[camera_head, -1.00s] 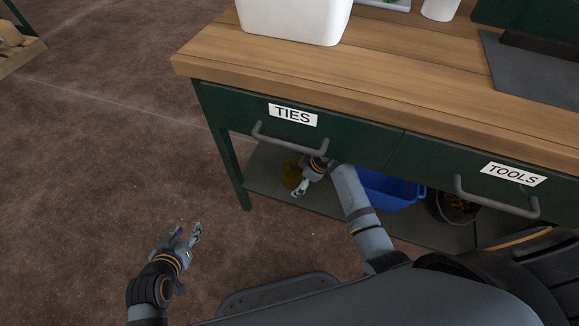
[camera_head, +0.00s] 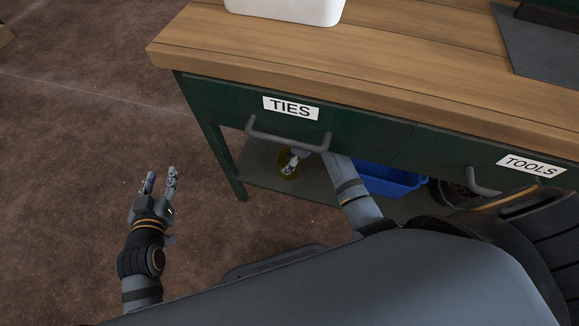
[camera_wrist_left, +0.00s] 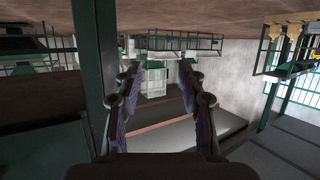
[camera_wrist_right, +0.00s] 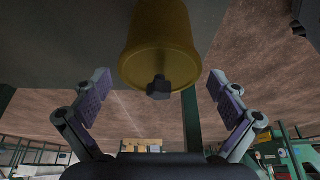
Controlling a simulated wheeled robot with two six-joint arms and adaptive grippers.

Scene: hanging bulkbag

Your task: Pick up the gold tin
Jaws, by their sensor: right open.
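The gold tin (camera_head: 283,157) stands on the low shelf under the drawer marked TIES, partly hidden behind my right gripper (camera_head: 290,166). In the right wrist view the gold tin (camera_wrist_right: 162,35) is large, with a dark knob (camera_wrist_right: 158,88) at its near end. It lies between and a little beyond the spread fingers of my right gripper (camera_wrist_right: 163,88), with gaps on both sides. My right gripper is open and empty. My left gripper (camera_head: 161,183) is open and empty over the bare floor, left of the bench; its spread fingers also show in the left wrist view (camera_wrist_left: 154,78).
The bench's wooden top (camera_head: 330,55) and the TIES drawer handle (camera_head: 285,140) overhang my right arm. A blue bin (camera_head: 385,180) stands on the shelf (camera_head: 262,172) right of the arm. A bench leg (camera_head: 228,160) stands left of the tin. A white container (camera_head: 290,8) is on top.

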